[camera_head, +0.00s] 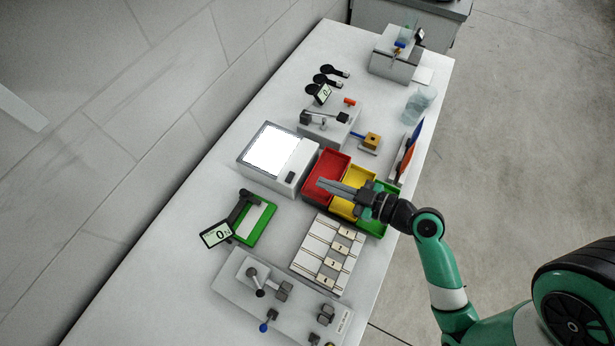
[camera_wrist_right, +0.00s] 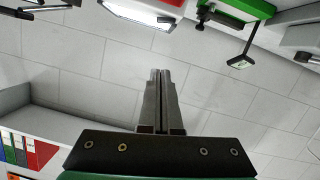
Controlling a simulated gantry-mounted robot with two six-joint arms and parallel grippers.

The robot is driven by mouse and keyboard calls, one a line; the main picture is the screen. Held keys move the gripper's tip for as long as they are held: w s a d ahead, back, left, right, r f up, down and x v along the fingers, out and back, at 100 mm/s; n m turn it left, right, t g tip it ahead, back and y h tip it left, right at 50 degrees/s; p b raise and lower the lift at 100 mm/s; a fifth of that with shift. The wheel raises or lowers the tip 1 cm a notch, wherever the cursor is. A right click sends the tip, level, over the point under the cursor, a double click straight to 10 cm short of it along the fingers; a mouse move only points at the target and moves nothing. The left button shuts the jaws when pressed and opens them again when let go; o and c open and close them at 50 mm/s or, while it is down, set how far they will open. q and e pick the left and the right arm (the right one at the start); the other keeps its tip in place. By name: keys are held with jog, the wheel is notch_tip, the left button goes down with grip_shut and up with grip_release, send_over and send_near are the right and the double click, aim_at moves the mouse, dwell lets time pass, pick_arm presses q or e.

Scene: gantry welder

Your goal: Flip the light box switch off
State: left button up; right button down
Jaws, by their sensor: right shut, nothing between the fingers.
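The light box (camera_head: 258,165) stands on the table left of the colored bins, and its white panel is lit bright. A small dark switch (camera_head: 290,177) sits on its right-hand side near the front corner. The box also shows at the top of the right wrist view, upside down, with its bright panel (camera_wrist_right: 135,10) partly cut off. My right gripper (camera_head: 320,183) is shut and empty. In the head view its tips lie over the red bin, a short way right of the switch. My left gripper is not in view.
Red (camera_head: 326,168), yellow (camera_head: 347,205) and green (camera_head: 391,205) bins lie under and beside my right gripper. A green device with a display (camera_head: 216,234) stands in front of the light box. A numbered slotted rack (camera_head: 322,262) lies nearer. Bare table shows left of the box.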

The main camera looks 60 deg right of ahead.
jog(key=b+x, duration=0.2)
jog(key=shift+w+a+f, duration=0.1)
jog(key=shift+w+f, duration=0.2)
jog(key=shift+f, duration=0.05)
jog(key=w, duration=0.2)
send_over(290, 177)
jog(key=s, duration=0.2)
jog(key=shift+a+f, duration=0.25)
jog(key=shift+f, duration=0.25)
jog(key=f, duration=0.2)
jog(key=d+f+b, duration=0.1)
jog(key=f, duration=0.1)
jog(key=shift+s, duration=0.1)
